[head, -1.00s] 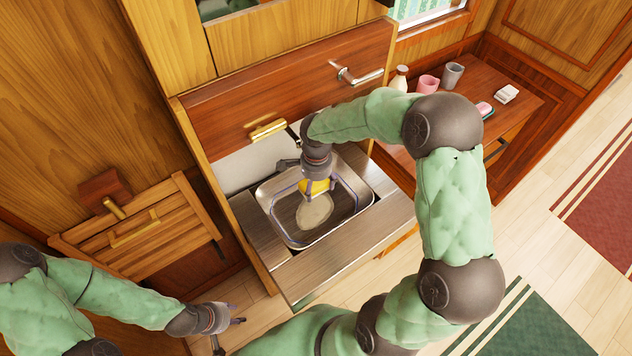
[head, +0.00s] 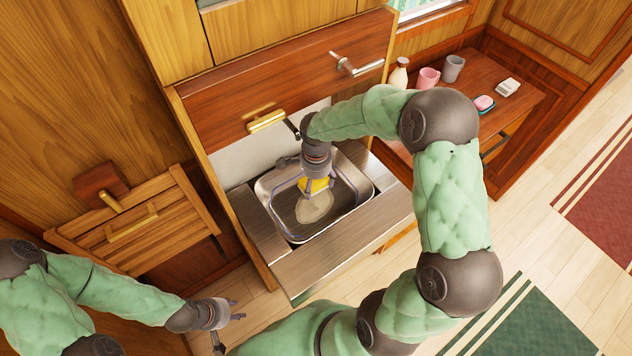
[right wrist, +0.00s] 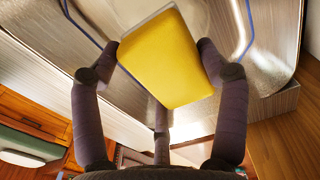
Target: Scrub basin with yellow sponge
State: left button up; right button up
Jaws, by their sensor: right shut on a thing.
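The steel basin (head: 352,203) is set in a metal counter inside an open wooden cabinet. A pale, dull patch (head: 315,206) shows on its floor. My right gripper (head: 317,184) is down inside the basin, shut on the yellow sponge (head: 313,185). In the right wrist view the sponge (right wrist: 165,58) sits between the fingers, with the basin's surface behind it. I cannot tell whether the sponge touches the floor of the basin. My left gripper (head: 238,309) hangs low at the left, away from the basin, with its fingers apart and empty.
A side table at the right holds a bottle (head: 399,75), a pink cup (head: 428,79), a grey cup (head: 453,68), a soap dish (head: 485,104) and a white box (head: 508,87). A slatted wooden panel (head: 135,225) stands left.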

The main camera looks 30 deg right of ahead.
aim_at(318, 207)
jog(key=shift+f+b, duration=3.8)
jog(key=shift+f, duration=0.85)
jog(key=shift+s+d+f, duration=0.1)
jog(key=shift+s+f, duration=0.05)
jog(key=shift+s, duration=1.95)
jog(key=shift+w+a+b, duration=0.2)
jog(key=shift+w+b, duration=0.5)
jog(key=shift+w, duration=3.35)
jog(key=shift+s+d+r, duration=0.15)
jog(key=shift+s, duration=1.85)
jog(key=shift+s+d+r, duration=0.1)
jog(key=shift+s, duration=1.85)
jog(key=shift+w+a, duration=0.1)
jog(key=shift+w, duration=1.2)
jog(key=shift+w+a+b, duration=0.15)
jog(key=shift+w+b, duration=0.3)
jog(key=shift+w, duration=2.2)
jog(key=shift+s, duration=0.1)
